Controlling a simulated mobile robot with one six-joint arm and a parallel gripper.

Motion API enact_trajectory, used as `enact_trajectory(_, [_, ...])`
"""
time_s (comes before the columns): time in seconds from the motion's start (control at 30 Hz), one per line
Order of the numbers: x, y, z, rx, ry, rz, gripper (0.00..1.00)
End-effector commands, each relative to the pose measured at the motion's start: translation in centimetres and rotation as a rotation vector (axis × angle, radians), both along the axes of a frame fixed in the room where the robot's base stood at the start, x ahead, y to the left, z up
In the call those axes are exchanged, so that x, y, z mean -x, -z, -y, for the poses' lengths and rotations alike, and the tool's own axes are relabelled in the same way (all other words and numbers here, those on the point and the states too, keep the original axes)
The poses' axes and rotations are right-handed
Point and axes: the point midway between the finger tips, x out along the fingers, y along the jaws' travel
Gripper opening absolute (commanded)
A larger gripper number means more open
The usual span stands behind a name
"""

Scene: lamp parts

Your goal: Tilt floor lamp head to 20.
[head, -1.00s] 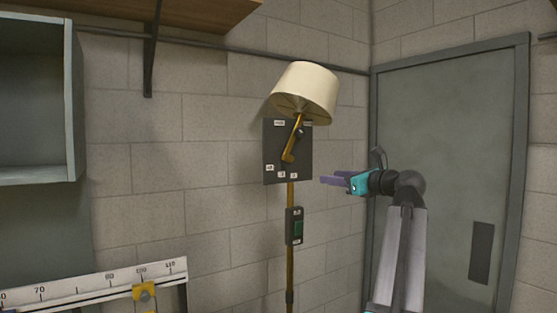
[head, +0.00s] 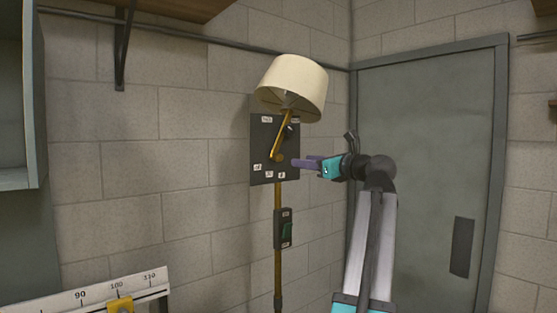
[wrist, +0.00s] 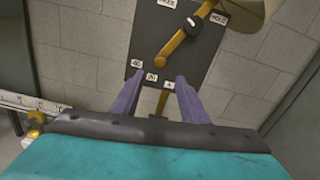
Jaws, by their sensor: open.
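The floor lamp has a cream shade (head: 293,84), tilted, at the top of a brass arm (head: 281,140). The arm leans up and to the right from a pivot on a dark plate (head: 262,148) with small white labels. A dark knob (wrist: 194,25) sits on the brass arm in the wrist view. The brass pole (head: 278,263) runs down below the plate. My gripper (head: 296,164) is at the plate's lower right in the head view. In the wrist view its purple fingers (wrist: 157,82) are apart and empty, with the plate's lower edge and pole between them, below the arm's pivot.
A grey door (head: 430,150) is at the right. A ruler (head: 90,294) with a yellow slider (head: 120,305) is at the lower left, below a grey cabinet (head: 20,110). A block wall stands behind the lamp.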

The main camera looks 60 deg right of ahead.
Motion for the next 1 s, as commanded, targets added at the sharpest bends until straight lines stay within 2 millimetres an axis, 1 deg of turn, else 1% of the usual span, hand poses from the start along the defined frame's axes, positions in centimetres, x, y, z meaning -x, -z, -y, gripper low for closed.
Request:
enact_trajectory(0.17, [-0.4, -0.1, 0.2, 0.000, 0.000, 0.000, 0.40])
enact_trajectory(0.37, [-1.9, -0.2, 0.7, 0.000, -0.001, -0.001, 0.40])
enact_trajectory(1.0, [-10.3, -0.3, 3.6, -0.001, 0.000, -0.001, 0.40])
